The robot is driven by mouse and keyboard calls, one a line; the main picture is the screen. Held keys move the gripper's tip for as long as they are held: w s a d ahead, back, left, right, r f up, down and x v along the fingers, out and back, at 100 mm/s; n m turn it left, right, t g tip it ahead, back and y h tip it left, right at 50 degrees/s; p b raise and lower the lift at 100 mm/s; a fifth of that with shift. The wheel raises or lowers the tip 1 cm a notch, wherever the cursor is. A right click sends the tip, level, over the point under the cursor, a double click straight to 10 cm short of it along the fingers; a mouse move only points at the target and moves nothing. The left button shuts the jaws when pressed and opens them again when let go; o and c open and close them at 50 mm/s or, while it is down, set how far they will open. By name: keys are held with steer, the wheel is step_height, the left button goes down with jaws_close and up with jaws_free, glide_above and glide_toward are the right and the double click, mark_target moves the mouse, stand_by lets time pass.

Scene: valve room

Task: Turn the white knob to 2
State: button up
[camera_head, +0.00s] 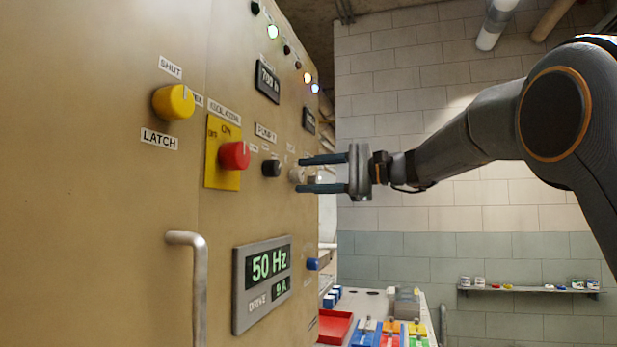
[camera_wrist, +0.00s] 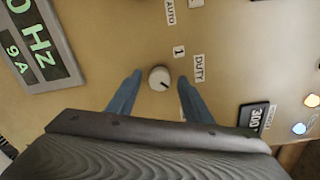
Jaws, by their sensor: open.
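The white knob (camera_wrist: 159,78) is a small round knob with a dark pointer mark, which points to the lower right in the wrist view. A "1" label (camera_wrist: 179,51) and a "DUTY" label (camera_wrist: 199,67) sit on the panel beside it. No "2" label can be read; the right finger may cover part of that area. In the head view the knob (camera_head: 296,175) shows pale at the fingertips. My gripper (camera_head: 303,175) is open, its fingers pointing at the panel. In the wrist view my gripper (camera_wrist: 160,80) has one finger on each side of the knob, with gaps; contact is not visible.
The tan panel also carries a black knob (camera_head: 271,168), a red knob (camera_head: 234,155), a yellow knob (camera_head: 173,102), a blue button (camera_head: 313,264), a metal handle (camera_head: 192,285) and a 50 Hz display (camera_head: 262,283). Colored bins (camera_head: 390,335) stand below at the right.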

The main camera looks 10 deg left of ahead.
steer(key=s+d+b, duration=0.1)
steer(key=d+b, duration=0.1)
steer(key=d, duration=0.5)
steer(key=shift+d, duration=0.15)
steer(key=shift+r, duration=0.1)
